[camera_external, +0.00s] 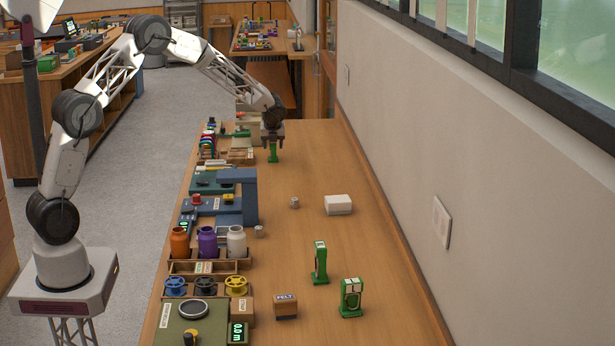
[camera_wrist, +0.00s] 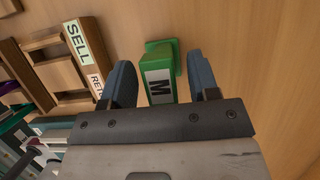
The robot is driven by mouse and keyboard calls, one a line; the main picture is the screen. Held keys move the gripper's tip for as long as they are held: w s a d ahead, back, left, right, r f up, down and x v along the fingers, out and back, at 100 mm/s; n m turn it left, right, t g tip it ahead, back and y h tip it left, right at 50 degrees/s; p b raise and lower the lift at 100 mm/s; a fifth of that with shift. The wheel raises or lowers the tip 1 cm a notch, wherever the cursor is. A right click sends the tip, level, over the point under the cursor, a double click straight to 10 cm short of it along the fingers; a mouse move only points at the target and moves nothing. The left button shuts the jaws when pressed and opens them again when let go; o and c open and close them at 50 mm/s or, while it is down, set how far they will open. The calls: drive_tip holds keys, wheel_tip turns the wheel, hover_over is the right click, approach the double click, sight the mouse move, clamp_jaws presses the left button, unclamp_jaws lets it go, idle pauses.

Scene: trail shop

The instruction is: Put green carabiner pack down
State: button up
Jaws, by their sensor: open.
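A green carabiner pack (camera_external: 273,153) stands on the wooden counter at the far end, right below my gripper (camera_external: 273,132). In the wrist view the green pack (camera_wrist: 161,72) with a white label marked M lies between the two fingers of my gripper (camera_wrist: 163,85). The fingers are apart, with a gap visible on each side of the pack. Two more green packs stand upright at the near end of the counter, one (camera_external: 320,262) a little behind the other (camera_external: 351,297).
A wooden rack with a SELL label (camera_wrist: 78,42) is left of the pack in the wrist view. Jars (camera_external: 207,241) and spools line the left edge. The counter's right side is mostly clear beside the wall.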

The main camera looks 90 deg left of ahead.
drive_tip(key=v, duration=1.1)
idle(0.6)
drive_tip(key=shift+d, duration=0.1)
drive_tip(key=s+d+r+n+t, duration=0.1)
drive_tip(key=s+d+r+n, duration=0.3)
drive_tip(key=d, duration=0.7)
drive_tip(key=s+d+r+n+h, duration=0.1)
drive_tip(key=s+d+r, duration=0.4)
drive_tip(key=d, duration=0.7)
drive_tip(key=s+d+r+n+t, duration=0.1)
drive_tip(key=s+d+r+n, duration=0.4)
drive_tip(key=d, duration=0.6)
drive_tip(key=s+d+f+n+h, duration=0.1)
drive_tip(key=s+d+n, duration=0.3)
drive_tip(key=s+d, duration=0.8)
drive_tip(key=s+d+f+n+h, duration=0.1)
drive_tip(key=s+d+n+h, duration=0.1)
drive_tip(key=s+d, duration=1.1)
drive_tip(key=s+n, duration=0.1)
drive_tip(key=s, duration=0.3)
drive_tip(key=shift+s+f+n+t+h, duration=0.25)
drive_tip(key=shift+f+n+t+h, duration=0.05)
drive_tip(key=shift+f+n, duration=0.1)
